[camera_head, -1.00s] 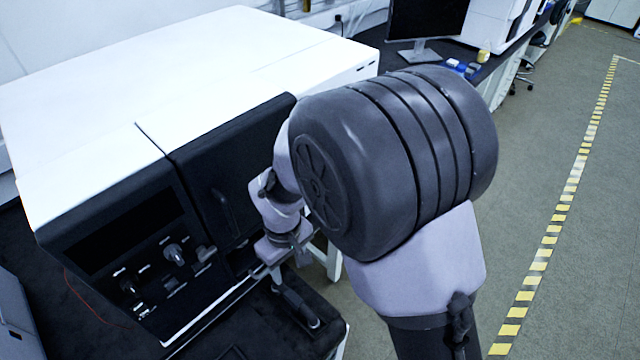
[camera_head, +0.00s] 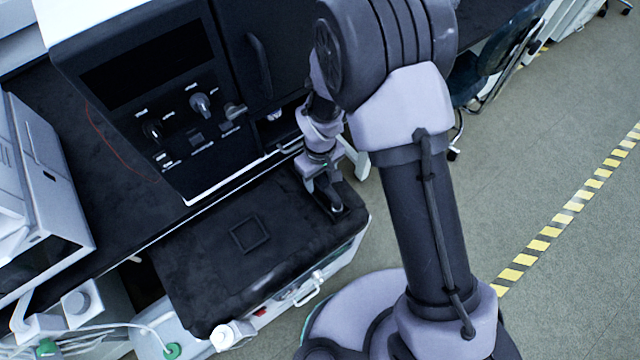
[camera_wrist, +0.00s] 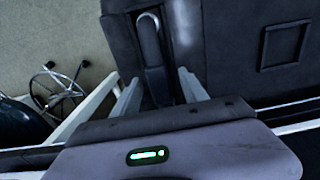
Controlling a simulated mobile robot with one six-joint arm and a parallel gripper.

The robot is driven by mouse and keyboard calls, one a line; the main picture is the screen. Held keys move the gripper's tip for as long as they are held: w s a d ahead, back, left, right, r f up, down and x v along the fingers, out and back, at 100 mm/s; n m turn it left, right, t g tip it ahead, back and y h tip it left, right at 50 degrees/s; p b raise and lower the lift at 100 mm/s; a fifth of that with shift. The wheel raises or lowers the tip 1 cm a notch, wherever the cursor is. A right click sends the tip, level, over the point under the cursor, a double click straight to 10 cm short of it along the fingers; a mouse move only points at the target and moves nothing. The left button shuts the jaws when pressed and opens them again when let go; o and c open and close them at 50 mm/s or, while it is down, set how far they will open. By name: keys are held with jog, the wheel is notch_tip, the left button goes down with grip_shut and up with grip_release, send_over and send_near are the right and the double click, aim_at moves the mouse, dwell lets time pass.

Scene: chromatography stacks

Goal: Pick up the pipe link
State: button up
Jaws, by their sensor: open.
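The pipe link (camera_wrist: 150,42) is a dark grey, elongated piece with a rounded, lighter-rimmed end. It lies on the black top (camera_head: 205,275) of a low cart, near the cart's right end. In the head view, the part of the pipe link (camera_head: 339,208) nearest the camera shows just below my gripper (camera_head: 327,190). In the wrist view, my gripper (camera_wrist: 160,88) is open, with one pale finger on each side of the pipe link's near part. The fingers do not look closed on it. The near end is hidden behind the gripper body.
A square recessed outline (camera_head: 250,235) marks the cart top left of my gripper. A black-fronted instrument (camera_head: 160,100) with knobs stands just behind the cart. A grey machine (camera_head: 45,190) is at left. An office chair (camera_wrist: 58,88) stands on the floor beyond the cart's edge.

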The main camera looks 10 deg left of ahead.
jog(key=shift+r, duration=0.1)
jog(key=shift+c, duration=0.2)
grip_shut()
